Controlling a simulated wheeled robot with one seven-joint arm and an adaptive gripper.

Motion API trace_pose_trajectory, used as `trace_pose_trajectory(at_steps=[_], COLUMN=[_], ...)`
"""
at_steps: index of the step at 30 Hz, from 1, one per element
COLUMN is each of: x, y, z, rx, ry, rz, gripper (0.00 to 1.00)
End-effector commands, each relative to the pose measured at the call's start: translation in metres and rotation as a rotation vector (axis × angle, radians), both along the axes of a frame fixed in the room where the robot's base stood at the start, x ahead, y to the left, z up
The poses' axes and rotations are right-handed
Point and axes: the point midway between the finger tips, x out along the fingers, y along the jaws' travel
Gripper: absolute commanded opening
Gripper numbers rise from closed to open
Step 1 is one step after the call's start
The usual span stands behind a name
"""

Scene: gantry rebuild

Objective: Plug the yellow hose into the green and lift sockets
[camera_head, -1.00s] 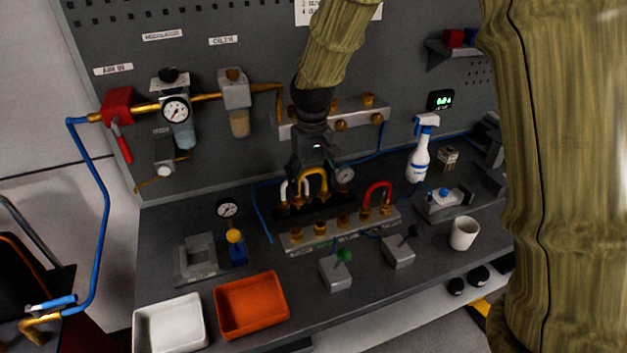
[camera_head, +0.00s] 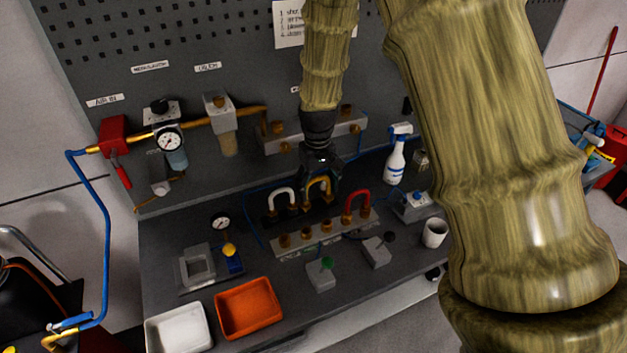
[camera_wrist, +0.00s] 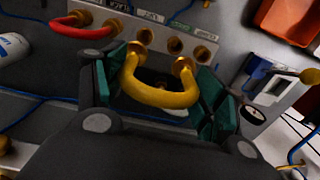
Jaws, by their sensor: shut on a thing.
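The yellow hose (camera_head: 319,184) is a short U-shaped loop with brass ends. My gripper (camera_head: 320,178) is shut on it, above the back of the bench. In the wrist view the yellow hose (camera_wrist: 160,96) lies between my green finger pads, its brass ends towards the socket rail. The rail also shows at the top of the wrist view (camera_wrist: 158,35). I cannot tell whether the hose ends touch anything.
A red hose (camera_head: 357,196) sits on the rail's right end. A white hose (camera_head: 284,193) stands left of my gripper. Levers with green (camera_head: 326,262) and black knobs, an orange tray (camera_head: 247,308), a white tray (camera_head: 180,330), a cup (camera_head: 434,233) and a spray bottle (camera_head: 396,160) surround the rail.

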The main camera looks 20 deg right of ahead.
Motion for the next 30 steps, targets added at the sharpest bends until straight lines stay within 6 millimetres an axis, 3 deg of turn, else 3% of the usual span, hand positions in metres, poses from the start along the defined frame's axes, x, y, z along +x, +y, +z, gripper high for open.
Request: trace_pose_trajectory(at_steps=[24, 30], x=[0.000, 0.000], y=[0.000, 0.000], z=[-0.047, -0.050], rx=[0.000, 0.000], ry=[-0.001, -0.001], rz=[-0.001, 0.000], gripper=[0.45, 0.45])
